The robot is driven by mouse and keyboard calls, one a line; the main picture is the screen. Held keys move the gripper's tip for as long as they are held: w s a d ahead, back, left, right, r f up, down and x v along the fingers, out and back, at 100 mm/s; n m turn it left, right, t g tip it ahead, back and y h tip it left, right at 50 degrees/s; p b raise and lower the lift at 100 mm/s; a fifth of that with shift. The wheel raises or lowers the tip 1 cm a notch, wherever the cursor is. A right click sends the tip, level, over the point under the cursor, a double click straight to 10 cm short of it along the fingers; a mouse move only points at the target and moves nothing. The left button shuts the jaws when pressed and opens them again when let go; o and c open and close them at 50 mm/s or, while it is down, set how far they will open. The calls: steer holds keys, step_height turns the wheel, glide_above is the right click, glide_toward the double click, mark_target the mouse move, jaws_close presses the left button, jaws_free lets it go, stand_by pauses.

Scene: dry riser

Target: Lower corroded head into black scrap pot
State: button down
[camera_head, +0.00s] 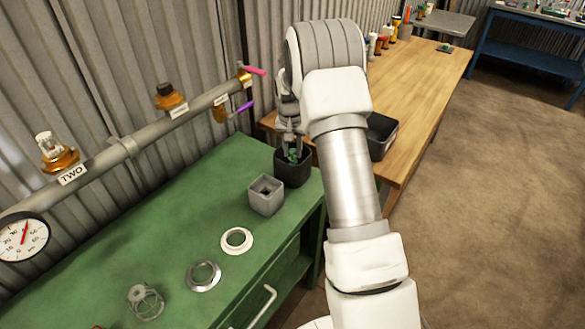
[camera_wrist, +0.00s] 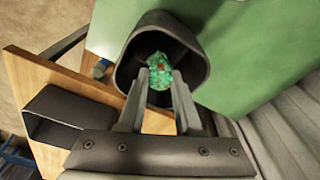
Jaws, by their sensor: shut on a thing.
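The black scrap pot (camera_head: 292,170) stands at the far right end of the green bench. The corroded head (camera_wrist: 158,74), green with reddish spots, is between my gripper's fingertips, over or within the pot's mouth. My gripper (camera_wrist: 158,85) is shut on it, with the fingers pointing down into the opening. In the wrist view the pot (camera_wrist: 195,60) surrounds the head, and I see no contact with its walls. In the head view the head (camera_head: 293,155) shows small at the pot's mouth. How deep it sits is hard to tell.
A grey square pot (camera_head: 265,195) stands close beside the black pot. A white ring (camera_head: 236,240), a metal ring (camera_head: 203,276) and a wire cage (camera_head: 145,301) lie on the green bench (camera_head: 150,240). The pipe (camera_head: 150,135) runs along the wall.

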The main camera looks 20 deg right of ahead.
mark_target(292, 158)
steer(key=shift+f+b, duration=1.65)
steer(key=shift+f, duration=0.9)
stand_by(1.0)
steer(key=c, duration=0.5)
jaws_free()
steer(key=shift+r, duration=0.1)
